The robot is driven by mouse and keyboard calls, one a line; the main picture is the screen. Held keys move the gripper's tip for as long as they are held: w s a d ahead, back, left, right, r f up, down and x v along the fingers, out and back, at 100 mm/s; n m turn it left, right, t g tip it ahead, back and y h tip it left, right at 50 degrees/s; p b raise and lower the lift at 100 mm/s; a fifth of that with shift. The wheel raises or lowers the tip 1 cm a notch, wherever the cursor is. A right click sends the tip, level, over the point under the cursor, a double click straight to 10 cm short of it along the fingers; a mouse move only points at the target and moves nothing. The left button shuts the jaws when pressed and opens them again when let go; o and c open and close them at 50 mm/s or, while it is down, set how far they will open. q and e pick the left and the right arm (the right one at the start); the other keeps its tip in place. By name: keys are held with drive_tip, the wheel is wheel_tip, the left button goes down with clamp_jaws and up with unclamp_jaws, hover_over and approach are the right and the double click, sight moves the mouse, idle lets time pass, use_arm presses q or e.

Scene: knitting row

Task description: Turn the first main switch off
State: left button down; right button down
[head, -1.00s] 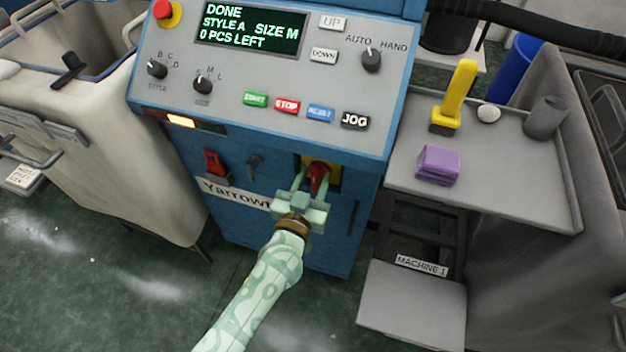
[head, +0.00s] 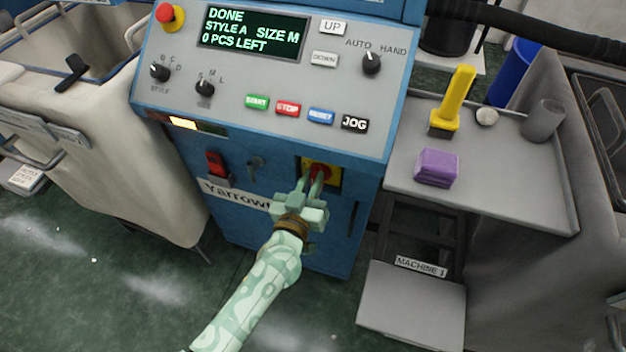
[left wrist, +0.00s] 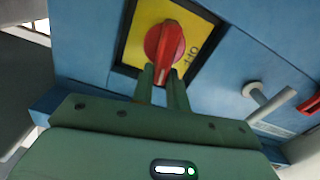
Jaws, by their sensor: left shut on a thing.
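The main switch is a red rotary knob (head: 317,171) on a yellow plate (head: 333,174), low on the front of the blue machine cabinet. My left gripper (head: 315,183) is shut on this knob, its two fingers on either side of the handle. The left wrist view shows the red knob (left wrist: 165,44) with its grip between the fingertips (left wrist: 162,78) and the yellow plate (left wrist: 132,50) behind it. My fingers hide part of the handle. My right gripper is not in view.
A red lever switch (head: 215,163) and a key-like grey handle (head: 256,164) sit left of the knob. Above is the control panel with its display (head: 252,31) reading DONE. A grey side table (head: 510,185) holds a purple block (head: 437,168) and a yellow-handled tool (head: 453,100).

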use_arm(q)
drive_tip(key=shift+w+a+f+n+b, duration=0.1)
drive_tip(key=shift+a+f+n, duration=0.3)
drive_tip(key=shift+n, duration=2.25)
drive_tip(key=shift+w+a+f+n+b, duration=0.1)
drive_tip(key=shift+a+f+n, duration=0.3)
drive_tip(key=shift+n, duration=2.2)
drive_tip(key=shift+w+a+f+n+b, duration=0.15)
drive_tip(key=shift+f+n, duration=0.4)
drive_tip(key=shift+n, duration=2.1)
drive_tip(key=shift+s, duration=0.1)
drive_tip(key=c, duration=1.4)
unclamp_jaws()
